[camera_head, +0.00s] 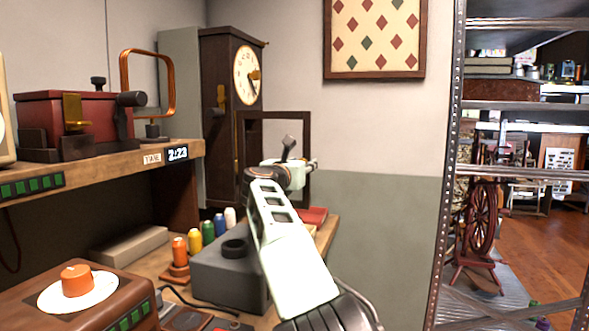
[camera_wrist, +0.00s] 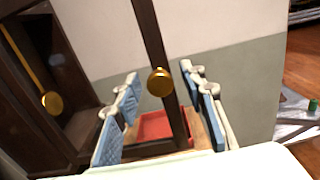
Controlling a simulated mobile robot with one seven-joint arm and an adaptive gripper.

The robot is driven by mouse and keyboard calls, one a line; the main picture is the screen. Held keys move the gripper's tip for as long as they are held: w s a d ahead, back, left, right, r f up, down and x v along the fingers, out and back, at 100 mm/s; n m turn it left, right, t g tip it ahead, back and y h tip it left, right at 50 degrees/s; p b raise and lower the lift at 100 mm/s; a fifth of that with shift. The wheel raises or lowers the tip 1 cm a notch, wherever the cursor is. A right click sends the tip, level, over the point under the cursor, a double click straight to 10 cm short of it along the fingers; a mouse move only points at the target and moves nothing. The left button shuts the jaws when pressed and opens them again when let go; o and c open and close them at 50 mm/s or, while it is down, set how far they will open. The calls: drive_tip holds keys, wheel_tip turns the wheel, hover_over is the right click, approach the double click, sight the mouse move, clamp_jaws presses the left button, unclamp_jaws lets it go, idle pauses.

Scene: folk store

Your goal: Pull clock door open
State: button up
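The tall dark wooden clock (camera_head: 217,125) stands against the back wall, its dial (camera_head: 246,75) facing right. Its framed door (camera_head: 272,116) stands swung out from the case in the head view. In the wrist view the door's dark edge post (camera_wrist: 151,40) carries a round brass knob (camera_wrist: 160,82). The pendulum (camera_wrist: 50,101) shows inside the clock case at left. My gripper (camera_head: 288,165) is at the door's free side. In the wrist view my gripper (camera_wrist: 160,74) is open, its blue-padded fingers apart on either side of the post and knob. I cannot tell whether either finger touches them.
A red item (camera_wrist: 153,125) lies on the bench below the door. Thread spools (camera_head: 208,231), a grey box (camera_head: 222,277) and a shelf with a red machine (camera_head: 75,110) are left of my arm. A metal rack (camera_head: 449,170) stands at right. Bare wall (camera_head: 385,220) lies between.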

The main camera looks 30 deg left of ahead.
drive_tip(key=s+d, duration=0.1)
drive_tip(key=s, duration=1)
drive_tip(key=shift+s+d, duration=0.25)
drive_tip(key=shift+s, duration=0.1)
